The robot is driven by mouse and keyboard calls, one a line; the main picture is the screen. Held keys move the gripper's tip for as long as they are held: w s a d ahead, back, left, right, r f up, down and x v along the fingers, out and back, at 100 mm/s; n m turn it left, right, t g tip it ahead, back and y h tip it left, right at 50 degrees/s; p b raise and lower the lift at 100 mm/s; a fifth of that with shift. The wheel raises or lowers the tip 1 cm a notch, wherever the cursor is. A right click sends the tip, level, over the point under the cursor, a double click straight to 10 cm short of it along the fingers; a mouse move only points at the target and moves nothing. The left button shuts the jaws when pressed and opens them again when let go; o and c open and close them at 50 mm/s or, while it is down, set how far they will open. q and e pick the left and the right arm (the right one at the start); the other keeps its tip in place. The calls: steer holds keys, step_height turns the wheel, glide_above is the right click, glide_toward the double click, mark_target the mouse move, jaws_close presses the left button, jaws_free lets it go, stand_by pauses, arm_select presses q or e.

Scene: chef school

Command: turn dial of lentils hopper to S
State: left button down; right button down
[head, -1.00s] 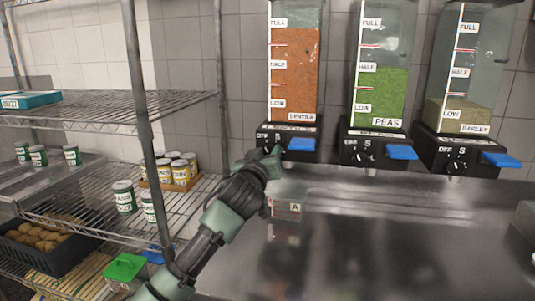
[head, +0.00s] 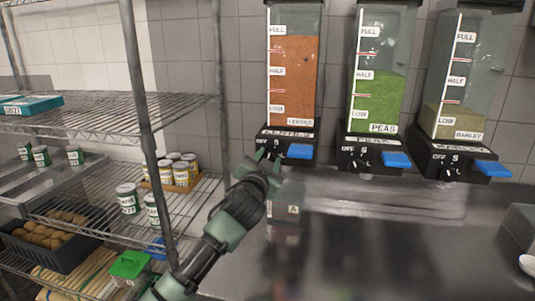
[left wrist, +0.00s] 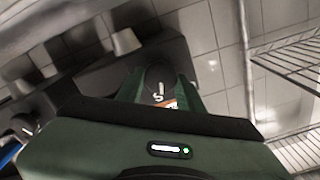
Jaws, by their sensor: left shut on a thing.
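The lentils hopper (head: 292,80) is the left one of three on the wall, filled with orange lentils to above HALF. Its black base (head: 306,135) carries a blue lever (head: 300,152) and a small dial at its left front. My left gripper (head: 266,157) is at this dial and shut on it, covering it in the head view. In the left wrist view the dark dial (left wrist: 158,78) shows between the green fingers, with a white S mark near it. I cannot tell exactly where the dial points. My right gripper is not in view.
The peas hopper (head: 376,90) and barley hopper (head: 462,85) hang to the right with their own dials and blue levers. A wire shelf (head: 110,108) with cans and a potato crate (head: 75,252) stands left. The steel counter (head: 390,245) below is mostly clear.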

arm_select(q)
steer(key=shift+m+p, duration=0.6)
steer(key=shift+m, duration=0.7)
steer(key=shift+f, duration=0.1)
steer(key=c, duration=0.9)
jaws_free()
steer(key=s+a+b, duration=0.1)
steer(key=s, duration=0.6)
steer(key=shift+s+a, duration=0.2)
steer(key=shift+s, duration=0.2)
steer(key=shift+f, duration=0.1)
